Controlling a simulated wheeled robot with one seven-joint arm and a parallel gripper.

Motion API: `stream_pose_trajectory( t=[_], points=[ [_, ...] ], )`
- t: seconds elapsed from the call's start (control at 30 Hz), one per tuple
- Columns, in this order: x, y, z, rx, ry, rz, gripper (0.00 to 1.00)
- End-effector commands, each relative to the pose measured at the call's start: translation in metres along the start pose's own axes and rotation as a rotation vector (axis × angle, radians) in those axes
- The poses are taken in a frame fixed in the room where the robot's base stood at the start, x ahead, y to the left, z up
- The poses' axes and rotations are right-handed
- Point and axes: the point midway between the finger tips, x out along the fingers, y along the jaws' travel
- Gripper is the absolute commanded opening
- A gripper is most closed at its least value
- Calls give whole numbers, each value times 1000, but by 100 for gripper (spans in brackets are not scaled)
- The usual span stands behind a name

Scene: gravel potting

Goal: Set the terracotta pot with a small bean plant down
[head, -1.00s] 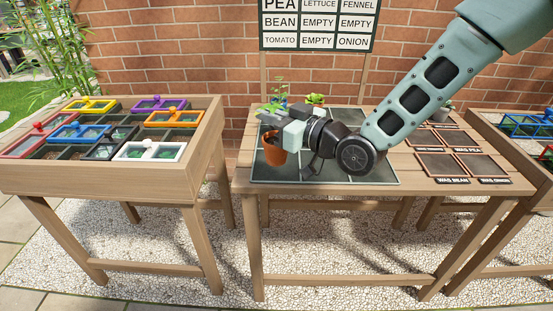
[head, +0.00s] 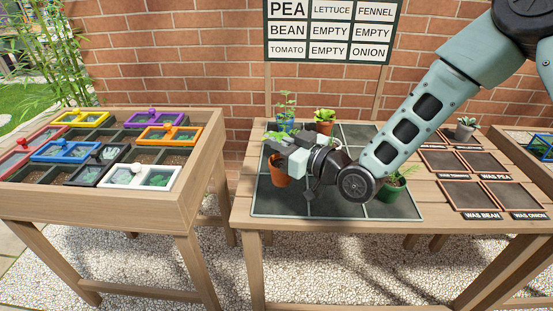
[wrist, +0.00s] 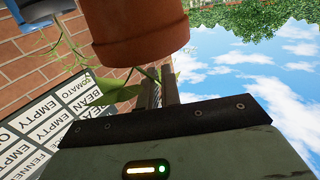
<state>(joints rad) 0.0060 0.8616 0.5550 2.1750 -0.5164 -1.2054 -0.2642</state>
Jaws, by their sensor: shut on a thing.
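The terracotta pot (head: 281,178) with a small bean plant is in my gripper (head: 284,158), at the left part of the dark gridded mat (head: 342,203) on the middle table. My gripper is shut on the pot. In the wrist view the pot (wrist: 138,35) fills the top, with some green leaves (wrist: 118,92) below its rim. In the head view my gripper hides part of the plant. I cannot tell whether the pot's base touches the mat.
A blue pot (head: 287,125), an orange pot (head: 324,127) and a green pot (head: 390,192) stand on the mat. Framed plates (head: 467,196) and a grey pot (head: 465,130) are at the right. A planter box (head: 205,150) with coloured lids is left. A sign (head: 331,32) hangs behind.

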Motion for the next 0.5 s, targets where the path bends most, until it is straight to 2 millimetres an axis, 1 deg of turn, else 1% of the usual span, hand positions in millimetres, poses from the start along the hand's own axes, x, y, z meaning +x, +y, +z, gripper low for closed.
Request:
stream_pose_trajectory(
  t=[0.2, 0.3, 0.5],
  points=[
    [0, -1, 30, 2, -2, -1, 0],
    [0, -1, 40, 2, 0, -1, 0],
    [0, 0, 43, -1, 2, -1, 0]
  ],
)
